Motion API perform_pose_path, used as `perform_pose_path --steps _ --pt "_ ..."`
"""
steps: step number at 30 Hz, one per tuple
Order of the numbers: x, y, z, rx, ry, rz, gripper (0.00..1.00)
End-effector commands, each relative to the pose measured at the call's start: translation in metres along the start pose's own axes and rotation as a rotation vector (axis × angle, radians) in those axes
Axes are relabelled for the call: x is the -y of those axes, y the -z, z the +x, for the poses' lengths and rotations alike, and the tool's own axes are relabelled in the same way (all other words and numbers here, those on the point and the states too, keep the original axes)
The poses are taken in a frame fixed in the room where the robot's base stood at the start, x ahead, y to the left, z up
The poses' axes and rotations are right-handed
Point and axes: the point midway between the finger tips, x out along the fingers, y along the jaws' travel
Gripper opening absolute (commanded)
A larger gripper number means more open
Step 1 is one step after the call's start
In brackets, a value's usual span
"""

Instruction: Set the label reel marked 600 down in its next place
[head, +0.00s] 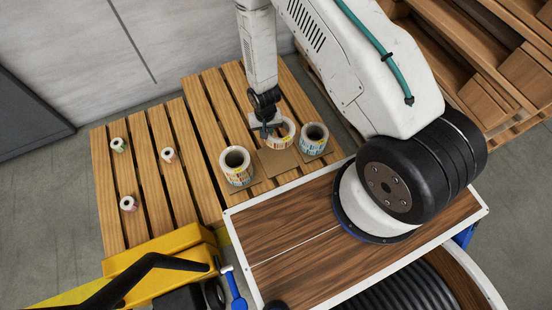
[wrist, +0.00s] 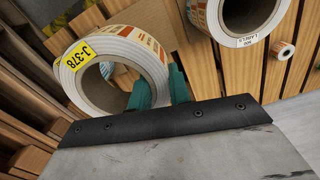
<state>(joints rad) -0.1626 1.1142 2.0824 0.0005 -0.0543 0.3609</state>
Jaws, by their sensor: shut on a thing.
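My gripper (head: 268,128) is shut on the wall of a white label reel (wrist: 117,66) with orange and teal print. One green finger is inside the core and the other outside. A yellow tag on its rim reads J-378; I see no 600 on it. In the head view this reel (head: 283,134) is partly hidden by the gripper, behind a bare brown card (head: 279,163). I cannot tell whether it hangs clear. A second reel (head: 238,168) stands to the left; in the wrist view this reel (wrist: 238,20) has a small upside-down tag seeming to read 600 LABELS.
A third large reel (head: 314,140) stands close on the right. Small rolls (head: 118,145) are scattered on the slatted wooden pallet (head: 150,180) at left, with free slats between. My wood-topped deck is in front. Stacked wooden pallets (head: 490,60) are at the upper right.

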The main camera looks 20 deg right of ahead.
Motion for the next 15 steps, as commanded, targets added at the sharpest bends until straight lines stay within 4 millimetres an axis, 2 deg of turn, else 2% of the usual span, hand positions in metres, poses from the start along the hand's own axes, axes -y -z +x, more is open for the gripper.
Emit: perform_pose_path --steps 1,6,10,15 --pt "0.0 -0.024 0.026 0.012 -0.005 0.014 0.0" --pt "-0.006 -0.087 0.09 0.011 -0.006 0.078 0.0" --pt "-0.012 -0.123 0.12 0.006 -0.004 0.114 0.0" --pt "-0.018 -0.148 0.138 0.001 -0.002 0.141 0.0"
